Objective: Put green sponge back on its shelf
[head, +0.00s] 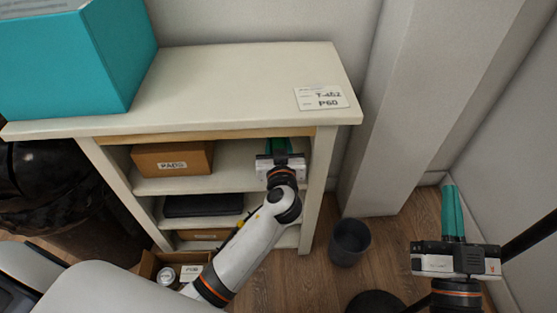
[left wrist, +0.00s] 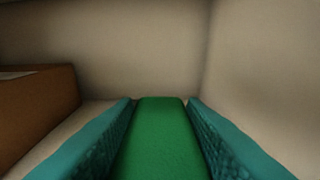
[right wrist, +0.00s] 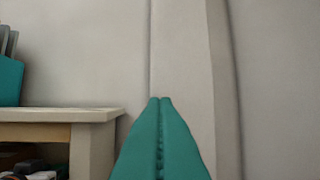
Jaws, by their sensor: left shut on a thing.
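The green sponge (left wrist: 160,135) is between the teal fingers of my left gripper (left wrist: 160,112) in the left wrist view, which are shut on it. In the head view my left gripper (head: 281,147) reaches into the upper shelf compartment (head: 230,178), at its right side, and mostly hides the sponge. I cannot tell whether the sponge touches the shelf board. My right gripper (head: 453,215) is shut and empty, out to the right of the shelf unit; its closed fingers also show in the right wrist view (right wrist: 160,105).
A cardboard box (head: 172,159) labelled PADS stands left of my left gripper in the same compartment. Below are a black item (head: 203,205) and another box (head: 203,235). A teal box (head: 70,65) stands on top. A dark bin (head: 349,242) stands on the floor at right.

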